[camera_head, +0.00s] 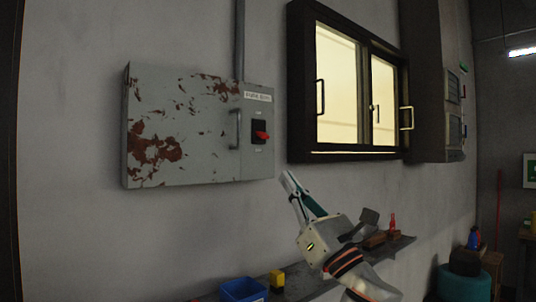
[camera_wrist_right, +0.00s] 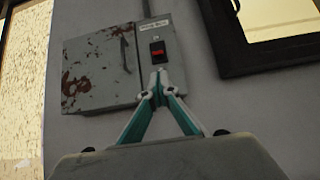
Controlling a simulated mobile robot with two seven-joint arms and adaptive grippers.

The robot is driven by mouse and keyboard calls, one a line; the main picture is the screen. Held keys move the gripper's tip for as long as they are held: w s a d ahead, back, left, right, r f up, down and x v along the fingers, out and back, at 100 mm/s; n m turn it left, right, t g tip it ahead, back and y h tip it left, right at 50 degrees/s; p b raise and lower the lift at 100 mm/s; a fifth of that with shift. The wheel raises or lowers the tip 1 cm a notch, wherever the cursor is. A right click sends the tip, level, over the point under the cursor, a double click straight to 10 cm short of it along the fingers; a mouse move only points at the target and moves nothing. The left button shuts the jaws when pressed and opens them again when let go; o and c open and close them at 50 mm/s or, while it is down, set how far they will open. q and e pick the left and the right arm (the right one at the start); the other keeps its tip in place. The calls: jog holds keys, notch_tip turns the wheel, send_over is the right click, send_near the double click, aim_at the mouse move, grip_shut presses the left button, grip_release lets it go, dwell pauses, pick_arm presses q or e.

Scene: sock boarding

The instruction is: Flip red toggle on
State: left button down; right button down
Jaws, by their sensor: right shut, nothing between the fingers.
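A red toggle (camera_head: 262,135) sits on a black switch plate on the right part of a grey, rust-patched wall box (camera_head: 190,160). In the right wrist view the toggle (camera_wrist_right: 158,57) shows just beyond my fingertips. My right gripper (camera_head: 287,175) is below and to the right of the toggle, apart from it, pointing up toward the box. Its fingers are shut and empty; in the wrist view the fingertips (camera_wrist_right: 159,76) meet just below the switch plate. The small labels by the switch are too small to read. My left gripper is not in view.
A shelf (camera_head: 395,245) along the wall below holds a blue bin (camera_head: 243,290), a yellow block (camera_head: 277,278) and a red bottle (camera_head: 392,224). A dark-framed window (camera_head: 298,100) is right of the box. The wall between box and shelf is clear.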

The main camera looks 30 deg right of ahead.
jog(key=p, duration=0.2)
send_near(260, 141)
jog(key=x, duration=0.5)
jog(key=shift+s+r, duration=0.1)
jog(key=shift+r, duration=0.1)
jog(key=shift+w+r+y, duration=0.3)
jog(key=shift+w, duration=0.2)
jog(key=shift+d, duration=0.1)
